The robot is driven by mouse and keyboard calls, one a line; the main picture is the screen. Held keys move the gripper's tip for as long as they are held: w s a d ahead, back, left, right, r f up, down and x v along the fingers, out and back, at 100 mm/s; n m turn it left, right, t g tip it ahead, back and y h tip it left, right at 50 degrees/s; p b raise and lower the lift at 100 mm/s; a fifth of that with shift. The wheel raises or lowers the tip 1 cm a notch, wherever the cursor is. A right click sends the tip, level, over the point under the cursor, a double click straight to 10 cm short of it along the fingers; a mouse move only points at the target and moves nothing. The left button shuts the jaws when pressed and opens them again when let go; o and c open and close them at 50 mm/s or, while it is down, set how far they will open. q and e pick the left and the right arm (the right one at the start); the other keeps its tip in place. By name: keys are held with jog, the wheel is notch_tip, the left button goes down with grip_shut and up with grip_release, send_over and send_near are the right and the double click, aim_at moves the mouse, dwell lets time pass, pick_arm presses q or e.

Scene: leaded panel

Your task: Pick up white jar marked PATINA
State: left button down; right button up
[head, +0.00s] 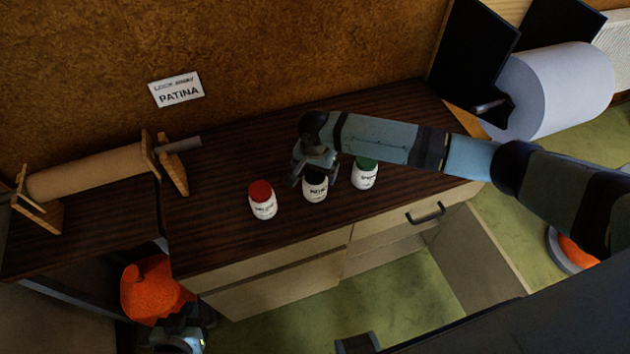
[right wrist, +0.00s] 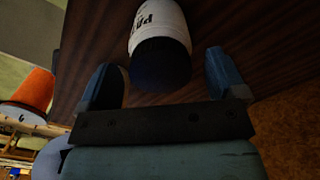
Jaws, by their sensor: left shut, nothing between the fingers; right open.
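A white jar with a black lid (head: 316,192) stands upright on the dark wooden counter, between two other jars. Its label seems to read PATINA in the head view; in the right wrist view the jar (right wrist: 158,22) shows only the letters PA. My right gripper (head: 314,176) is open over this jar and partly hides its lid. In the right wrist view the lid lies between the spread fingers (right wrist: 162,75), with a gap visible on each side. My left gripper (head: 183,338) is shut and empty, low at the bottom left, away from the counter top.
A red-lidded jar (head: 262,203) stands left of the black-lidded one, a green-lidded jar (head: 365,177) close on its right. A brown paper roll on a wooden stand (head: 95,172) occupies the left. An orange object (head: 152,291) is beside my left gripper. The back counter is clear.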

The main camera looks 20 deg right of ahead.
jog(key=shift+f, duration=0.5)
jog(key=c, duration=1.2)
jog(key=shift+r, duration=0.15)
